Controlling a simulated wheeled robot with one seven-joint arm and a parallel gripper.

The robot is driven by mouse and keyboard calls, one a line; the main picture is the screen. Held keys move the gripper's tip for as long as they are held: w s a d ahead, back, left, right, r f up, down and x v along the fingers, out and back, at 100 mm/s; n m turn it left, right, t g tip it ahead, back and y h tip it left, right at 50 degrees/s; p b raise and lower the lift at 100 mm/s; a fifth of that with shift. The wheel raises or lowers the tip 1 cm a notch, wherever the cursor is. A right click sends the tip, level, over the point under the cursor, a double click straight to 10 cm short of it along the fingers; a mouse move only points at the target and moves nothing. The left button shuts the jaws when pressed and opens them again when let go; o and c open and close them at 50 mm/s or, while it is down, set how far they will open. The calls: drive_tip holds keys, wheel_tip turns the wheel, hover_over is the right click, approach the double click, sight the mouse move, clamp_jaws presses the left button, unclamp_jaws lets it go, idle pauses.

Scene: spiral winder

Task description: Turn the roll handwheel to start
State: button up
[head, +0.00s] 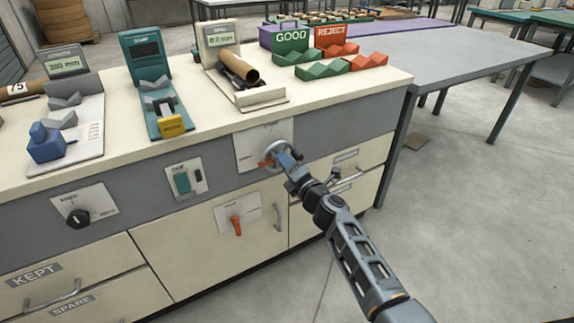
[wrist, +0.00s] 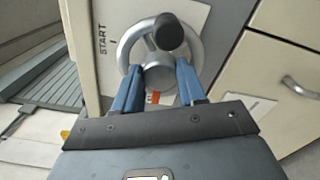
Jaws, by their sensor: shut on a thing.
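The roll handwheel (head: 270,150) is a grey ring on a pale plate at the front of the bench. In the wrist view the handwheel (wrist: 128,48) shows its rim, a round hub and a dark knob (wrist: 169,32) near the top. My gripper (head: 285,158) reaches it from the front right. In the wrist view the blue fingers of my gripper (wrist: 158,72) are shut on the handwheel, one on each side of the hub. The START mark (wrist: 103,40) is on the plate left of the wheel. A red-orange piece (wrist: 153,97) shows below the hub, partly hidden.
A green switch (head: 182,181), a black knob (head: 77,217) and a red lever (head: 236,226) sit on the bench front. Drawer handles (head: 348,176) project right of the wheel. The floor (head: 470,220) to the right is clear.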

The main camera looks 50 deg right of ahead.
drive_tip(key=m+b, duration=0.6)
drive_tip(key=b, duration=0.1)
drive_tip(key=m+b, duration=0.6)
drive_tip(key=b, duration=0.2)
drive_tip(key=m+b, duration=0.7)
drive_tip(key=shift+a+f, duration=0.1)
drive_tip(key=shift+f, duration=0.25)
idle(2.6)
drive_tip(key=shift+b, duration=0.3)
